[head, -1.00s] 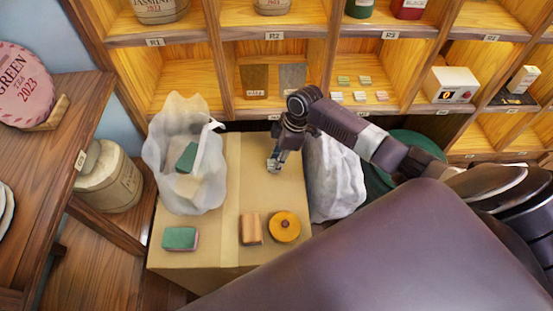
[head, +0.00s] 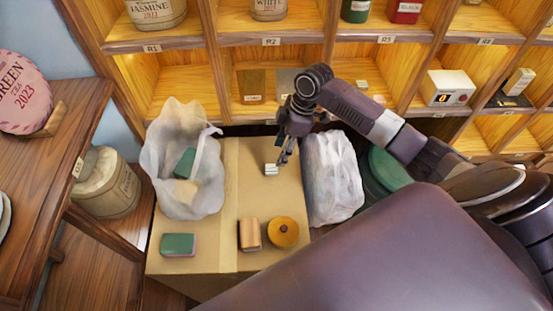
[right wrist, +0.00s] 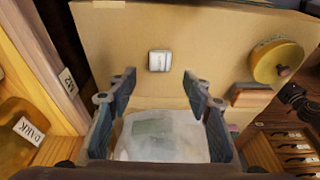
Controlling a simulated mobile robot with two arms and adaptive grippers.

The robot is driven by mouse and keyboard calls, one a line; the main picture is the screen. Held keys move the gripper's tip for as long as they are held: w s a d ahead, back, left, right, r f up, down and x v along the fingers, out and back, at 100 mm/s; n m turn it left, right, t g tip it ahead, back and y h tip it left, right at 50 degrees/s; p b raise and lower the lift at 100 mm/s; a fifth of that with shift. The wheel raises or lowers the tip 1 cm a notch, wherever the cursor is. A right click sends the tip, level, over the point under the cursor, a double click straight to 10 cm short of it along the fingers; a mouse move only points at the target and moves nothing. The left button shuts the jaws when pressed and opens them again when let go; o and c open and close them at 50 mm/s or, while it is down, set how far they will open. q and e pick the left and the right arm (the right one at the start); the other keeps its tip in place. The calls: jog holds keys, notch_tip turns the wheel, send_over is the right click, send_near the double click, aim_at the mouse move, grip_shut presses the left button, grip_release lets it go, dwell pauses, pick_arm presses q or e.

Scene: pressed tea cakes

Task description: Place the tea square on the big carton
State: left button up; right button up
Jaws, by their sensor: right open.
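The tea square, a small pale wrapped block (head: 271,170), lies flat on top of the big carton (head: 230,262), right of its middle seam. It also shows in the right wrist view (right wrist: 159,61), beyond the fingertips and apart from them. My right gripper (head: 284,153) is just above and behind the square, toward the shelf. In the right wrist view its two fingers (right wrist: 158,82) are spread, with nothing held between them. My left gripper is not in view.
A clear bag (head: 170,155) with a green block inside stands on the carton's left. A green block (head: 179,245), a wooden block (head: 249,235) and a yellow round tin (head: 283,232) line its front. Another bag (head: 333,178) stands right of the carton. Shelves (head: 180,85) rise behind.

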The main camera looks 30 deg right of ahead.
jog(key=v, duration=0.4)
jog(key=shift+r, duration=0.15)
dwell(0.4)
